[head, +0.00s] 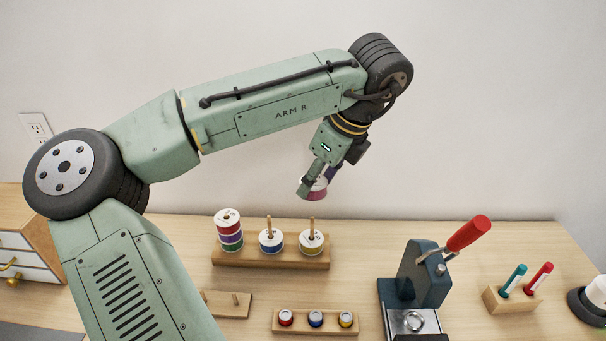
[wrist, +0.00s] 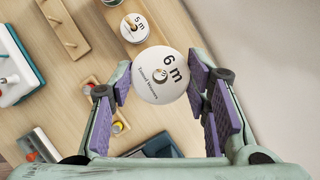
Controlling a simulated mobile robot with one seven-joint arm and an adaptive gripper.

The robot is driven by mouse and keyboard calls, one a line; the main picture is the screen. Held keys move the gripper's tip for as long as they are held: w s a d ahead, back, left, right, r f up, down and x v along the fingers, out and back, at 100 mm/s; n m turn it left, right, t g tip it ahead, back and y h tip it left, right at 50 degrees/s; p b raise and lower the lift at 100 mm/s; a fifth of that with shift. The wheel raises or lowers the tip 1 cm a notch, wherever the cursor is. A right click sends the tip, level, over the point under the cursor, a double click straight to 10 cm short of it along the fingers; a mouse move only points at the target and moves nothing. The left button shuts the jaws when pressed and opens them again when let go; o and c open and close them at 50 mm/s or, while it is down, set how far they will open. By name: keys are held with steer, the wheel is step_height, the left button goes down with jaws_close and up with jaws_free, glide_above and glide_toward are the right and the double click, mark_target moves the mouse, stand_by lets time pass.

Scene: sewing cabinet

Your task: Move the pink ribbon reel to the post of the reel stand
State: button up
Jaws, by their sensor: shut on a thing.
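My gripper (head: 318,185) is shut on the pink ribbon reel (head: 316,194), held in the air above and behind the stand. In the wrist view the reel's white "6 m" face (wrist: 160,76) with its centre hole sits between the purple finger pads. The wooden reel stand (head: 275,263) is on the table, below and left of the gripper. Its left place bears a stack of several reels (head: 229,232). A blue reel (head: 271,242) sits around the middle post and a yellow reel (head: 312,243) around the right post; both post tops stick out.
A small two-peg wooden rack (head: 226,304) and a block of small spools (head: 315,322) lie in front of the stand. A dark press with a red handle (head: 468,233) stands to the right, then a pen block (head: 512,300). A wall is behind the table.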

mark_target(315, 197)
step_height(315, 197, down, 5)
steer(key=b, duration=0.4)
steer(key=shift+r, duration=0.4)
steer(key=shift+f, duration=0.15)
steer(key=shift+f, duration=0.7)
steer(key=shift+f+b, duration=0.8)
steer(key=shift+f, duration=0.65)
steer(key=o, duration=1.1)
